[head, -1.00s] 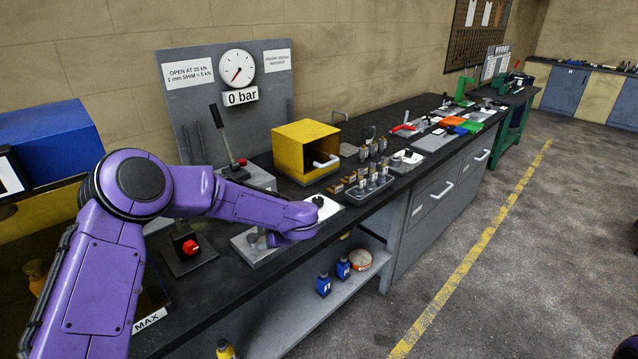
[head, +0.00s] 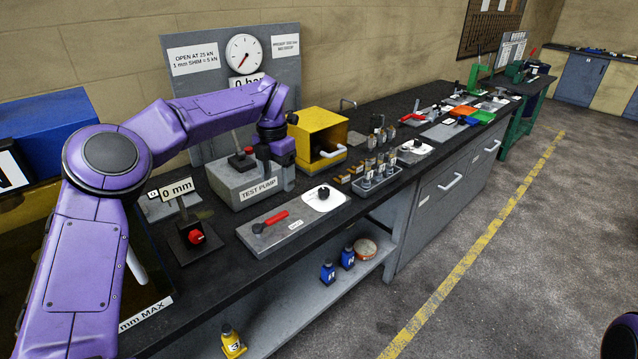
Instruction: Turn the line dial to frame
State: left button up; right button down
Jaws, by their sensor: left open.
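A white dial plate with a black knob (head: 324,194) lies on the bench, right of the grey plate with the red lever. A second white plate with a black knob (head: 416,147) lies further right along the bench. I cannot read the markings on either, so I cannot tell which one is the line dial or where it points. My left gripper (head: 275,183) is open and points down over the test pump (head: 236,188), behind and left of the nearer knob and apart from it. The arm hides part of the pump and gauge sign. My right gripper is out of view.
A grey plate with a red lever (head: 270,222) lies at the front edge. A yellow box (head: 318,135) stands behind the nearer dial, and a tray of small fittings (head: 377,180) is to its right. A gauge board (head: 190,85) stands behind.

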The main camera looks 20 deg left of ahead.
aim_at(324, 193)
jog(key=i, duration=0.9)
jog(key=z, duration=0.05)
